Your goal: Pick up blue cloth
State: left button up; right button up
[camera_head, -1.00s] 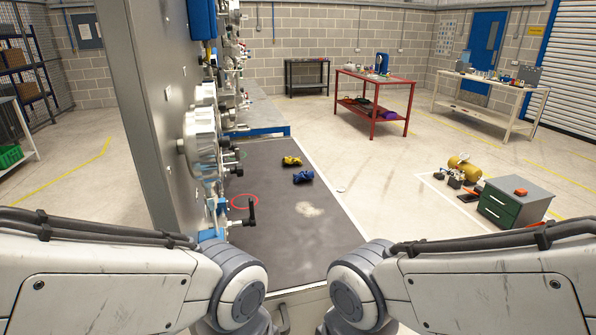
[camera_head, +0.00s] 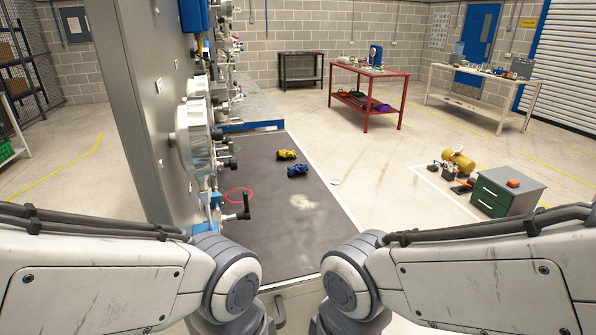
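A crumpled blue cloth (camera_head: 297,170) lies on the dark grey mat (camera_head: 268,245), to the right of the gauge panel. A crumpled yellow cloth (camera_head: 286,154) lies just behind it, slightly to the left. The two look close together; I cannot tell if they touch. My two arms come in from the lower left and lower right. Both grippers are out of the picture below, and the blue cloth is well ahead of my arms.
The tall grey gauge panel (camera_head: 137,110), with gauges and a black lever handle (camera_head: 242,207), stands close on the left. A green-drawer cabinet (camera_head: 505,192) and a yellow tank (camera_head: 458,161) are on the right. A red table (camera_head: 368,72) stands farther back. The mat's middle is mostly clear.

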aim_at(299, 169)
jog(key=z, duration=1.45)
jog(key=i, duration=3.85)
jog(key=u, duration=2.05)
jog(key=i, duration=2.4)
jog(key=u, duration=0.05)
